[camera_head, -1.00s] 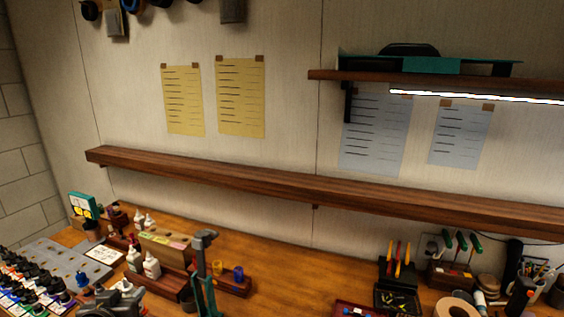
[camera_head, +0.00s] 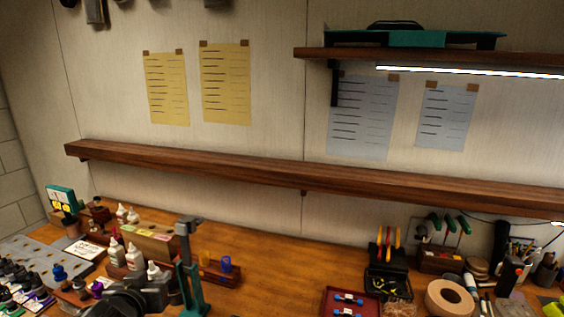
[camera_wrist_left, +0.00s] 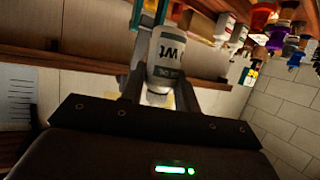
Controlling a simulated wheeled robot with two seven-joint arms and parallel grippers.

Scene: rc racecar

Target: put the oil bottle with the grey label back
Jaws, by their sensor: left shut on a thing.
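My left gripper (camera_head: 150,287) is at the lower left of the head view, shut on a white oil bottle (camera_head: 154,271) whose top shows above the jaws. In the left wrist view the held bottle (camera_wrist_left: 166,58) sits between the fingers, with a grey label band and dark lettering, partly cut off. Two other white bottles (camera_head: 115,252) (camera_head: 135,257) stand just left of and behind the gripper, at the wooden rack, which the gripper partly hides. Whether the held bottle touches the rack cannot be told. My right gripper is not in view.
A teal and grey upright tool (camera_head: 188,262) stands close right of the gripper. Beside it is a small wooden tray with blue and orange cups (camera_head: 226,265). Several paint bottles (camera_head: 25,280) crowd the left. A long shelf (camera_head: 300,180) runs above. The middle bench is clear.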

